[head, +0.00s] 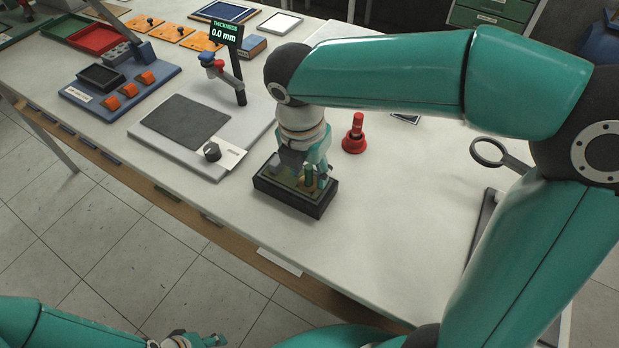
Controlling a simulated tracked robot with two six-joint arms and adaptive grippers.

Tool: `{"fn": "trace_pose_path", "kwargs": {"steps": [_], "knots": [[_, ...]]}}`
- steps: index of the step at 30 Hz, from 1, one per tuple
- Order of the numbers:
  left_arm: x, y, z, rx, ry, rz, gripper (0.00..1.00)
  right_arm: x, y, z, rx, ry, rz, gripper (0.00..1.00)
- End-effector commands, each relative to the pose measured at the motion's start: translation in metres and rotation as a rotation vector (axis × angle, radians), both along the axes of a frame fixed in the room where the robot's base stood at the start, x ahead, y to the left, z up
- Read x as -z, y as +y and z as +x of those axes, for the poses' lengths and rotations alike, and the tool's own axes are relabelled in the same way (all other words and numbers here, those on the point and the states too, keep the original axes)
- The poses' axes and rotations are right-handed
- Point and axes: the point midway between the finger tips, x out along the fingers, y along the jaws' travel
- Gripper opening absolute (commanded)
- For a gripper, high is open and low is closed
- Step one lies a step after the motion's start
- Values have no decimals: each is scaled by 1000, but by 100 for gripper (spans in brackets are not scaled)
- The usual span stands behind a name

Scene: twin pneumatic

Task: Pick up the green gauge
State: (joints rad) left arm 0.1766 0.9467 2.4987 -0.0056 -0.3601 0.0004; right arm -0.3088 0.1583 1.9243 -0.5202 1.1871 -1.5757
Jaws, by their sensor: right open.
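A dark green upright piece, which looks like the green gauge (308,175), stands in a small black-rimmed tray (285,200) near the middle of the table. My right gripper (307,172) points down over this tray, open, with its fingers low and close around the green gauge. The fingers hide part of the gauge, and I cannot tell whether they touch it. A red gauge (354,137) with an upright handle stands on the table just right of the tray. My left gripper (203,342) is at the bottom edge, below the table front and far from the tray; its jaws are too small to read.
A grey platform with a dark pad (184,122) and a thickness display (225,31) reading 0.0 mm stands left of the tray. A blue fixture (120,85) with orange blocks lies farther left. A ring-handled tool (490,152) is at right. The table's front right is clear.

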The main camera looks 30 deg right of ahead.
Motion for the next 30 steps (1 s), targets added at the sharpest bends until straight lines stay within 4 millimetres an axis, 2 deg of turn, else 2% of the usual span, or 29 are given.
{"fn": "trace_pose_path", "kwargs": {"steps": [2,9,10,23,30], "knots": [[0,0,0,0,0,0,41,0,0,0,0,0,0,42],[0,0,0,0,0,0,41,-1,0,0,0,0,0,2],[0,0,0,0,0,0,41,-1,0,0,0,0,0,0],[0,0,0,0,0,0,41,-3,0,0,0,-1,0,0],[-3,0,0,0,0,0,41,-20,0,1,0,-4,0,0]]}}
